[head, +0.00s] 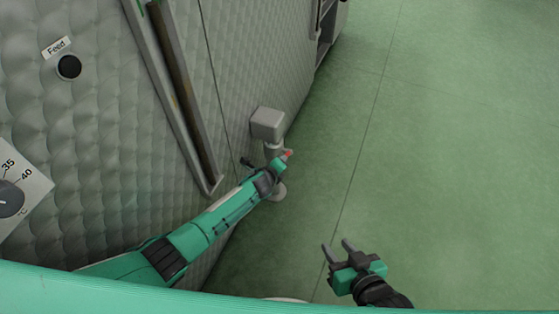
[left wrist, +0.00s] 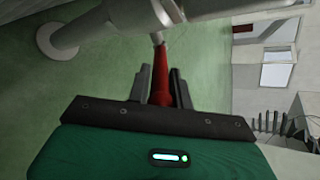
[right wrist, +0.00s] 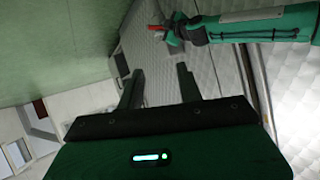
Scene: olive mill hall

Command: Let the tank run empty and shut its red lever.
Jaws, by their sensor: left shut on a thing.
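The red lever (head: 288,154) sits on a grey pipe below a grey box (head: 267,123) at the foot of the quilted metal tank (head: 105,120). My left gripper (head: 281,160) is shut on the lever, which shows red between its fingers in the left wrist view (left wrist: 160,85). My right gripper (head: 336,248) is open and empty over the floor, to the right of and apart from the lever. The right wrist view shows the lever's red end (right wrist: 155,27) beyond the left gripper. No liquid flow can be made out.
A long narrow gauge-like channel (head: 180,95) runs down the tank wall; its level is unclear. A temperature dial (head: 12,198) and a "Feed" label (head: 56,47) above a black knob (head: 69,67) are at the left. The green floor (head: 440,150) to the right is clear.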

